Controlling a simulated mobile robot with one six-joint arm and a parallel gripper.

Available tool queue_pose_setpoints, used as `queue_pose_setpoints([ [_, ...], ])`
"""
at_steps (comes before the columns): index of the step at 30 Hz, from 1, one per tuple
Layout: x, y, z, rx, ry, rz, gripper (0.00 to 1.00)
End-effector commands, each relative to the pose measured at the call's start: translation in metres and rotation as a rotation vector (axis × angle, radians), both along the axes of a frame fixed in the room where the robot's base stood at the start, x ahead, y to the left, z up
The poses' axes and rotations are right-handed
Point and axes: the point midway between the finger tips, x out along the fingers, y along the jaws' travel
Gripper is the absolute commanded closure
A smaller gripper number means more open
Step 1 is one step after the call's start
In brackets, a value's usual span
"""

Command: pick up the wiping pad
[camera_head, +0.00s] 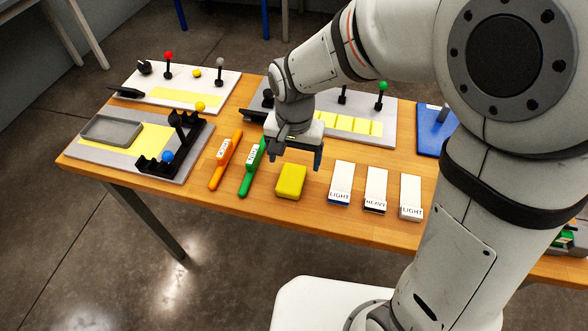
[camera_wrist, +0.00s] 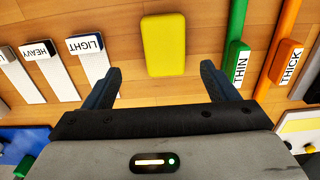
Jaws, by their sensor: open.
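The wiping pad (camera_head: 291,181) is a yellow block with rounded edges. It lies flat on the wooden table near its front edge. In the wrist view the pad (camera_wrist: 164,45) sits at the top middle, beyond the fingertips and between their lines. My gripper (camera_head: 294,160) is above the table, just behind the pad in the head view. Its two fingers are spread wide with nothing between them, as the wrist view (camera_wrist: 160,78) also shows. The gripper does not touch the pad.
A green THIN tool (camera_head: 252,168) and an orange THICK tool (camera_head: 225,160) lie left of the pad. White blocks marked LIGHT (camera_head: 341,184), HEAVY (camera_head: 375,190) and LIGHT (camera_head: 411,197) lie right. A grey tray (camera_head: 112,131) stands at the left. Bare wood surrounds the pad.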

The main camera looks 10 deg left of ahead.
Motion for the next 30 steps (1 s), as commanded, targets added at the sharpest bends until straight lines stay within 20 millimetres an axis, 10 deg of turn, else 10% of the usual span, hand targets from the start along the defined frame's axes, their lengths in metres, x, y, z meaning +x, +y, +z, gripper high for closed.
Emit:
queue_pose_setpoints([
  [15, -0.002, 0.007, -0.064, -0.001, 0.002, 0.002, 0.2],
  [30, -0.002, 0.008, -0.068, 0.0, 0.0, 0.003, 0.37],
])
